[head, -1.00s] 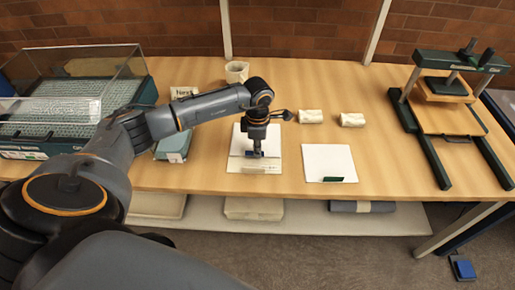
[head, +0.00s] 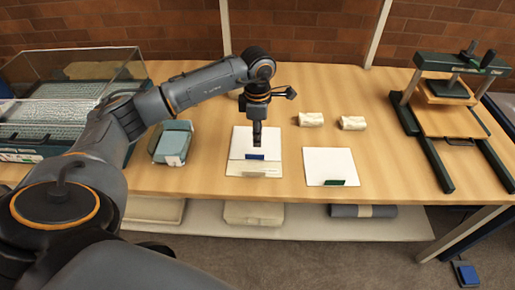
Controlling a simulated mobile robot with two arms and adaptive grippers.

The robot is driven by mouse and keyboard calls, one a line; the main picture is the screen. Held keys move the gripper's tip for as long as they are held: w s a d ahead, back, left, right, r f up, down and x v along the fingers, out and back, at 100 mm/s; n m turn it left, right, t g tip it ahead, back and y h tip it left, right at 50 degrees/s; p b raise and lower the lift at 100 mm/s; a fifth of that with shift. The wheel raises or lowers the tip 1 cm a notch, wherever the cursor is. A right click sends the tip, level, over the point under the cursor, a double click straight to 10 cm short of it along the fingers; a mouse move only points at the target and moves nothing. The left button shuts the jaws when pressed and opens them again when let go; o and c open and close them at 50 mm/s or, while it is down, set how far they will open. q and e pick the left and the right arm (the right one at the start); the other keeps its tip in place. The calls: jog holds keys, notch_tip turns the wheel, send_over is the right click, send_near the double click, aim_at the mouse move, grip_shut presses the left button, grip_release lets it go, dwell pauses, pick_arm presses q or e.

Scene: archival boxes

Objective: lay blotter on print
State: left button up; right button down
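A white sheet with a blue tab (head: 240,143) lies flat at the table's middle, with a paler strip along its front edge. A second white sheet with a green tab (head: 322,163) lies flat to its right, apart from it. The frames do not tell which one is the blotter and which the print. My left gripper (head: 257,144) points down over the first sheet, its tips just behind the blue tab (head: 255,154). Its fingers look narrow and close together; whether they grip anything is too small to tell. My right gripper is not in view.
A clear-lidded case (head: 62,110) stands at the left, with a grey-green box (head: 173,143) beside it. Two pale wrapped bundles (head: 311,119) (head: 353,123) lie behind the sheets. A green press (head: 455,100) stands at the right. The table between the second sheet and press is clear.

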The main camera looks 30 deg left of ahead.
pick_arm(q)
jog(key=shift+r, duration=1.95)
